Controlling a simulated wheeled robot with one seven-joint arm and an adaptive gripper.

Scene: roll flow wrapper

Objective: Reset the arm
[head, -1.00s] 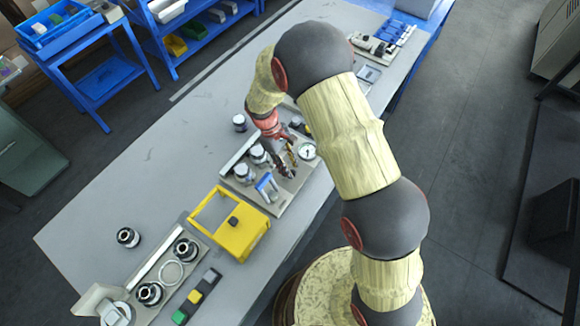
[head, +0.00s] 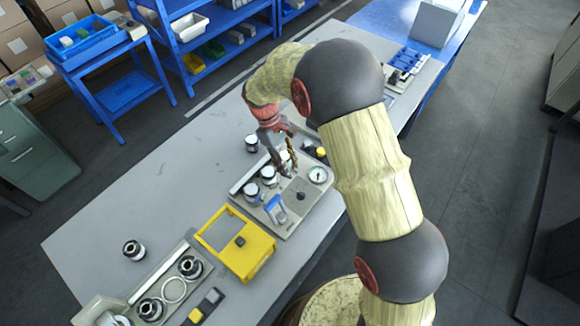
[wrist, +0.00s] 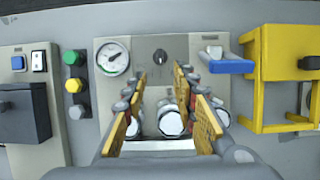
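My gripper (head: 283,163) hangs over the grey plate with the gauge and the white-capped cylinders in the head view. In the wrist view its two yellow-padded fingers (wrist: 160,100) stand apart.
The grey plate (head: 290,222) carries a round gauge (head: 318,175) and a blue-handled part (head: 275,208). A yellow frame box (head: 248,262) stands beside it. A loose cylinder (head: 251,143) stands behind. The table's left part (head: 130,205) is mostly clear.

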